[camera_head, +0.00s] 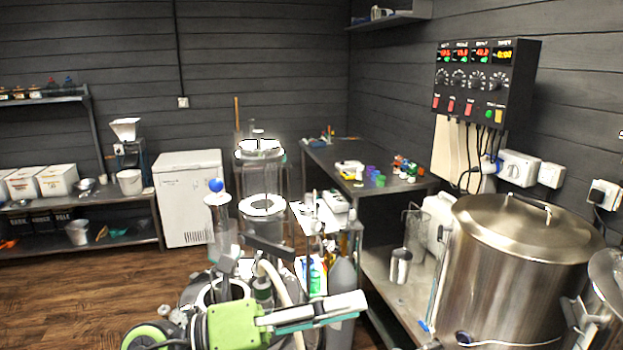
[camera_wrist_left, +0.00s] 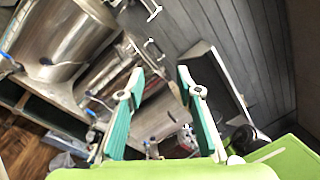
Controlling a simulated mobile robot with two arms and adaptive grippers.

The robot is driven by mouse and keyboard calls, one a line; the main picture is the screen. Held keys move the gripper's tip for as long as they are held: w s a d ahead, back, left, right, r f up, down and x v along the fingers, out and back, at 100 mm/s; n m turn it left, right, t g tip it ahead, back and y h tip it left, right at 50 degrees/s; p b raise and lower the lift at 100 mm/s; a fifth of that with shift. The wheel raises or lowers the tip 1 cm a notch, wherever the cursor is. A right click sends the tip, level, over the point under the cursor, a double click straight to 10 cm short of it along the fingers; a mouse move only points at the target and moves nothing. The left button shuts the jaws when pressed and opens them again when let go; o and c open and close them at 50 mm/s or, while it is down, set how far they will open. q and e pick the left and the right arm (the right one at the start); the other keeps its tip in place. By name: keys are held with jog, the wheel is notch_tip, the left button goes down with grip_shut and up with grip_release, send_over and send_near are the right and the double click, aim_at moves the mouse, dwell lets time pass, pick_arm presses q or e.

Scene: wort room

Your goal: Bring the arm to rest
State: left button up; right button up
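My left gripper (camera_head: 362,303) is low in the middle of the head view. Its green body is at the left and its fingers point right, toward the large steel kettle. In the left wrist view the two teal-padded fingers of the gripper (camera_wrist_left: 160,77) stand apart with nothing held between them. My right gripper does not show in either view.
A lidded steel kettle (camera_head: 515,265) stands on a low steel bench (camera_head: 385,268) at right, under a black control box (camera_head: 484,80). A dark table (camera_head: 330,160) and white chest freezer (camera_head: 190,205) stand behind. Wooden floor at left (camera_head: 60,290) is clear.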

pick_arm(q)
jog(key=w+a+r+n+t+h, duration=0.2)
jog(key=a+r+n+t, duration=0.35)
jog(key=n+t, duration=0.25)
jog(key=w+a+f+n+t+y, duration=0.1)
jog(key=w+a+n+t+y, duration=0.3)
jog(key=a+n+t+y, duration=0.7)
jog(key=a+f+n+g+y, duration=0.3)
jog(key=a+f+n+y, duration=0.25)
jog(key=f+n, duration=0.35)
jog(key=a+f+n+g+y, duration=0.4)
jog(key=f+n+y, duration=0.25)
jog(key=f, duration=0.55)
jog(key=s+a+f+n+g, duration=0.1)
jog(key=s+f+n+g, duration=0.4)
jog(key=s+f, duration=0.7)
jog(key=s+d+f+g+h, duration=0.25)
jog(key=s+f+g, duration=0.55)
jog(key=s+f, duration=0.4)
jog(key=s+f+m, duration=0.1)
jog(key=s+f, duration=0.1)
jog(key=f, duration=1.1)
jog(key=s+f, duration=0.2)
jog(key=f, duration=1.1)
jog(key=s+a+f+g, duration=0.2)
jog(key=s+f, duration=1.2)
jog(key=s, duration=0.1)
jog(key=shift+a+f, duration=0.3)
jog(key=shift+a, duration=0.05)
